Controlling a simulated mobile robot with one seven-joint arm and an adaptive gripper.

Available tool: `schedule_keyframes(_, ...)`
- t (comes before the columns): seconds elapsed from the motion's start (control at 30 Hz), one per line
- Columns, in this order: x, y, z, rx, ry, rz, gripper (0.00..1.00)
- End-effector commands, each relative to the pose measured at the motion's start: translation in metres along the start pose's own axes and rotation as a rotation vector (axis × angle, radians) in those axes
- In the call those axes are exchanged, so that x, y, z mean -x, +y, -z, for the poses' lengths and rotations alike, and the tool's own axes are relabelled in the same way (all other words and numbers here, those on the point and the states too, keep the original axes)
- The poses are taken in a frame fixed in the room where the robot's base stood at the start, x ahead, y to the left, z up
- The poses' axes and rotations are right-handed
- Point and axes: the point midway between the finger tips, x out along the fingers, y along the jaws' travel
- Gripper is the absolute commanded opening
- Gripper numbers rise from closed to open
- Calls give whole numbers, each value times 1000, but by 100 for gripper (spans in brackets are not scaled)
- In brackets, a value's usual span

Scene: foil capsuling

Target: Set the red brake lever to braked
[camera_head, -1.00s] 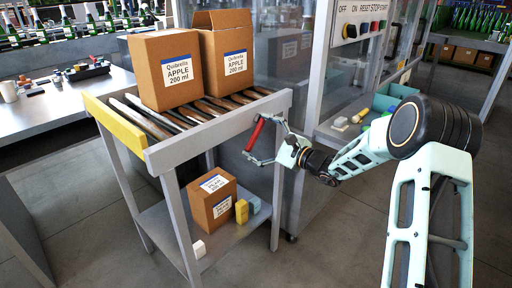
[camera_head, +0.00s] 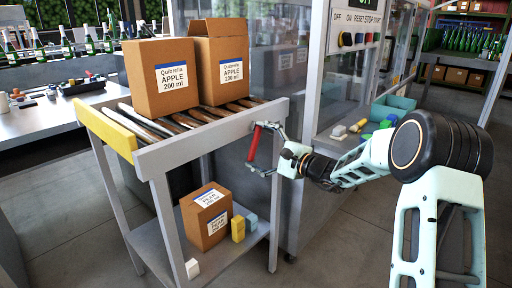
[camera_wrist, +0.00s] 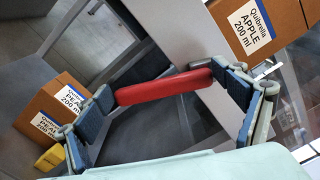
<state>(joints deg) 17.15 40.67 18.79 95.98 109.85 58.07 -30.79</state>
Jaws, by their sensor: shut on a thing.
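The red brake lever (camera_head: 254,142) is at the right end of the roller stand, just below its top frame. In the head view it hangs close to upright, with its lower end slightly to the left. In the wrist view its red grip (camera_wrist: 165,88) spans the gap between my two fingers. My gripper (camera_head: 263,147) reaches in from the right and is shut on the lever, with one finger pad near each end of the red grip. The lever's pivot is hard to make out behind my upper finger.
Two apple cartons (camera_head: 162,78) stand on the rollers of the stand (camera_head: 215,128). A smaller carton (camera_head: 207,217), a yellow block (camera_head: 238,229) and a blue-grey block (camera_head: 251,223) are on its lower shelf. A glazed machine (camera_head: 310,105) stands close behind. Open floor lies in front.

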Motion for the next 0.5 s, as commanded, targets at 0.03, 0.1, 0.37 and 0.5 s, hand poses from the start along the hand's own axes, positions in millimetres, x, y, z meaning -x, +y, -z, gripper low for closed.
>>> schedule_keyframes(0.03, 0, 0, 0, 0, 1, -2, 45)
schedule_keyframes(0.1, 0, 0, 0, 0, 1, -2, 45)
schedule_keyframes(0.37, 0, 0, 0, -1, 1, -1, 100)
schedule_keyframes(0.5, 0, 0, 0, -1, 0, -1, 100)
